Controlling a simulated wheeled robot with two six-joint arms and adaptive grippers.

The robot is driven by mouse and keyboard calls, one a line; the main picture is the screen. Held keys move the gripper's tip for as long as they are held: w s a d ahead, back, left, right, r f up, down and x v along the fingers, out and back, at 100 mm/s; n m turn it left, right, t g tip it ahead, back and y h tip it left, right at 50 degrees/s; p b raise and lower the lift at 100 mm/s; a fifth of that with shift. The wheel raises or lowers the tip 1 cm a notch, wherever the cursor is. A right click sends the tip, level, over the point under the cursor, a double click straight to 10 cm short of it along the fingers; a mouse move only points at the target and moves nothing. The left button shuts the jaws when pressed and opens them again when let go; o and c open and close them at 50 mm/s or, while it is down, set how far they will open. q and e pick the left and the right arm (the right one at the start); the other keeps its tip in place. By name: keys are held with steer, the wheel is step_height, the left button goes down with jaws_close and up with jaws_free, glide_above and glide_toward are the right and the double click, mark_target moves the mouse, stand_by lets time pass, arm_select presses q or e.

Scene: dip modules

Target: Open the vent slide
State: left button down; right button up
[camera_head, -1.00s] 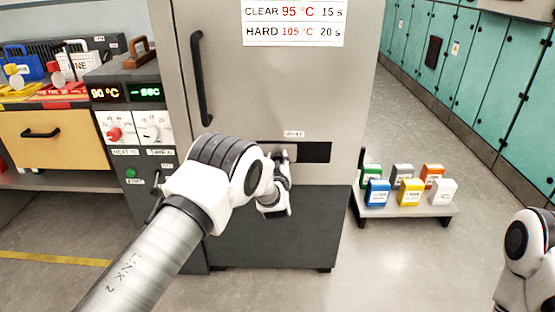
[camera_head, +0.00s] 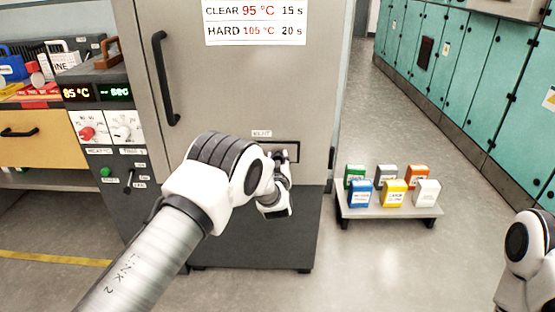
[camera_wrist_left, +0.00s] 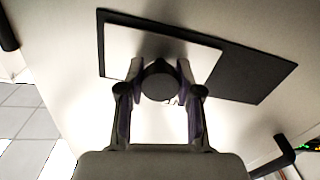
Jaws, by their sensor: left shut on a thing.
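The vent slide is a pale plate (camera_wrist_left: 120,50) in a dark-framed slot on the grey door (camera_head: 225,90), under a small label (camera_head: 262,133). In the left wrist view a dark opening (camera_wrist_left: 255,75) lies to the right of the plate. A round black knob (camera_wrist_left: 158,82) stands out from the plate. My left gripper (camera_wrist_left: 160,80) is shut on this knob, one finger on each side. It also shows in the head view (camera_head: 281,156), where it hides the slot's left part; the visible right end looks pale. My right gripper is out of view.
A long black door handle (camera_head: 166,78) stands left of the slot. A control panel (camera_head: 108,130) with dials and displays is further left. A low stand (camera_head: 390,212) with several coloured boxes is to the right. The floor (camera_head: 400,280) in front of it is clear.

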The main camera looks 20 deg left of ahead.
arm_select(q)
steer(key=c, duration=0.9)
jaws_free()
steer(key=shift+d, duration=0.2)
steer(key=shift+o, duration=0.7)
steer(key=shift+w+d, duration=0.1)
steer(key=shift+d, duration=0.05)
steer(key=shift+s, duration=0.4)
steer(key=v, duration=1.1)
steer(key=shift+s+d, duration=0.1)
